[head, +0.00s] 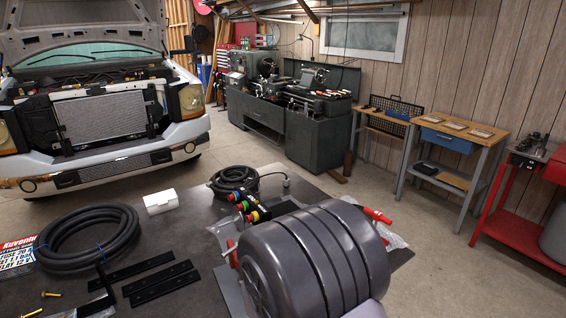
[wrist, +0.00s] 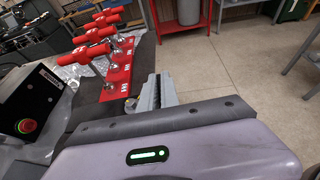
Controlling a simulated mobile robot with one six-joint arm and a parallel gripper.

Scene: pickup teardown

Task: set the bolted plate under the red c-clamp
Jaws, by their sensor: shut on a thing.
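Several red clamps with T-shaped handles stand in a row on a red labelled strip (wrist: 117,70) at the upper left of the wrist view. The nearest red c-clamp (wrist: 90,52) is left of and beyond my gripper (wrist: 153,90). In the head view, a red clamp handle (head: 376,215) shows behind my dark arm. My gripper is shut, with its grey fingers near the table's edge. A round silver bolt head (wrist: 130,103) shows beside the fingers. The bolted plate in its grip is mostly hidden, and its tilt cannot be told. My gripper is hidden in the head view.
The dark table (head: 185,232) carries a coiled black hose (head: 88,238), black strips (head: 165,280), a white box (head: 160,201) and connectors with coloured ends (head: 250,205). Clear wrap lies by the clamps. Open floor (wrist: 240,65) lies beyond the table's right edge.

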